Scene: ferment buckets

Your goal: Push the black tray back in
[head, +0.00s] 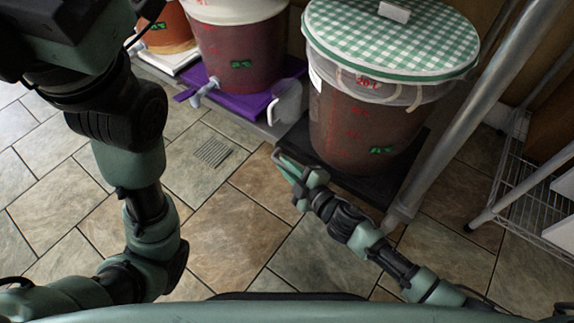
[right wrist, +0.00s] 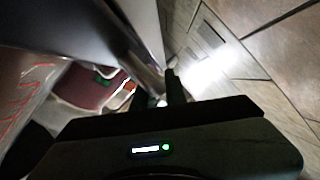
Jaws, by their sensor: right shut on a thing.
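The black tray (head: 374,190) lies low under a large reddish-brown bucket (head: 355,125) with a green checkered cover. My right gripper (head: 281,160) is at the tray's front left corner, close to the floor, and is shut on the tray edge. The fingertips are partly hidden, and in the dim right wrist view a dark finger (right wrist: 173,85) shows against a long dark edge. My left arm reaches up along the left side of the head view; its fingers are not visible.
A second bucket (head: 240,45) stands on a purple mat (head: 232,101) to the left, with an orange bucket (head: 167,28) beyond. A slanted metal post (head: 465,110) stands right of the tray, near a wire shelf (head: 510,180). The tiled floor (head: 235,225) in front is clear, with a small drain (head: 212,151).

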